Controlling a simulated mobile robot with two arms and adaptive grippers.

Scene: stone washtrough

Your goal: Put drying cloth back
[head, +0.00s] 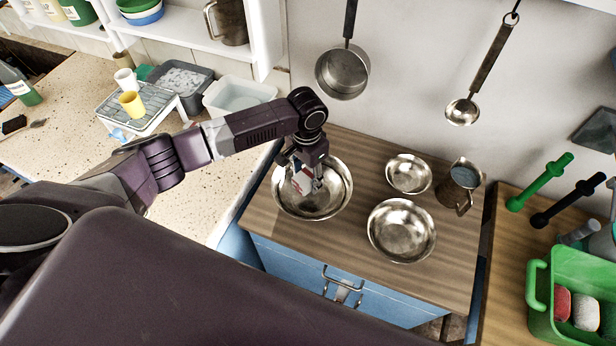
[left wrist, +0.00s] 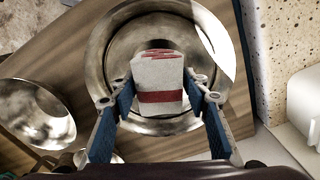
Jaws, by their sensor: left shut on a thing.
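The drying cloth is white with red stripes (left wrist: 160,78). It is folded into a small block between the two blue fingers of my left gripper (left wrist: 159,97) in the left wrist view. In the head view my left gripper (head: 307,176) points down over the large metal bowl (head: 333,203) on the wooden top, with the cloth (head: 302,182) at its fingertips. The gripper is shut on the cloth. I cannot tell whether the cloth touches the bowl. My right gripper is not in view.
Two smaller metal bowls (head: 401,230) (head: 408,174) and a jug (head: 461,186) stand to the right on the wooden top. A pan (head: 343,73) and a ladle (head: 463,110) hang on the wall. A green basket (head: 541,318) is far right. The speckled counter (head: 190,205) has free room.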

